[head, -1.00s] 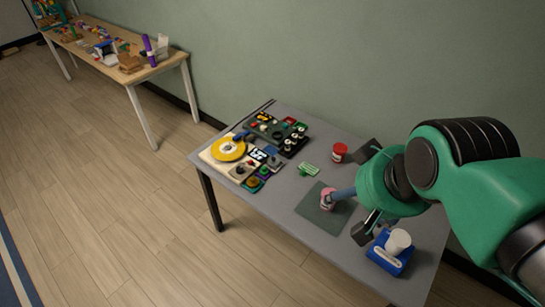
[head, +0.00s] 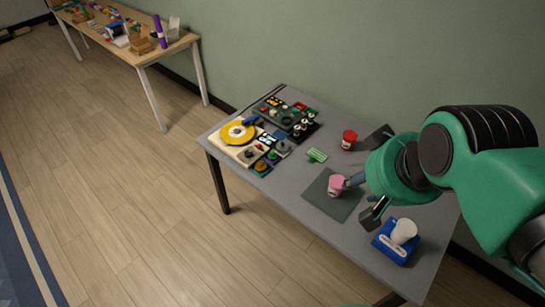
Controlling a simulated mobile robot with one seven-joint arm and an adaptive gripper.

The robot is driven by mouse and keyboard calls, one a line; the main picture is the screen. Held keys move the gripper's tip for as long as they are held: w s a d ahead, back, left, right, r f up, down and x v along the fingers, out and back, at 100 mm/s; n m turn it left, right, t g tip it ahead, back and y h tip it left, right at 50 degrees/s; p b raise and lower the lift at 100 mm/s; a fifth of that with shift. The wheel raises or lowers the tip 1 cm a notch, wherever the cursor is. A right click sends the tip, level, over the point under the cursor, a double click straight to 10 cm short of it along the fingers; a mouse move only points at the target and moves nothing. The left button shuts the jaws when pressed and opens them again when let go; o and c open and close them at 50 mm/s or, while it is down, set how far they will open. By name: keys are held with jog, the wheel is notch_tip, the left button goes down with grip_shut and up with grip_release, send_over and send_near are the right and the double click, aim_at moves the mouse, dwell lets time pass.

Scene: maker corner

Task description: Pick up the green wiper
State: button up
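The green wiper (head: 317,156) lies on the grey table (head: 290,190), between the board of parts and the dark mat. It looks like a small light-green block with a short handle part. My gripper (head: 371,176) is over the right part of the table, to the right of the wiper and apart from it. Its two dark fingers are spread wide, one toward the wall and one toward the front. A pink jar (head: 336,186) stands on the mat near the gripper, not clearly between the fingers.
A red jar (head: 349,139) stands behind the wiper. A blue holder (head: 394,247) with a white cup (head: 403,231) is at the front right. Boards with a yellow disc (head: 237,133) and knobs fill the left end. The dark green mat (head: 316,197) lies in front.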

jog(key=g+p, duration=0.6)
send_over(273, 152)
notch_tip(273, 152, down, 32)
jog(key=shift+w+a, duration=0.1)
jog(key=shift+f, duration=0.15)
jog(key=shift+f+b, duration=0.5)
jog(key=shift+f, duration=3.7)
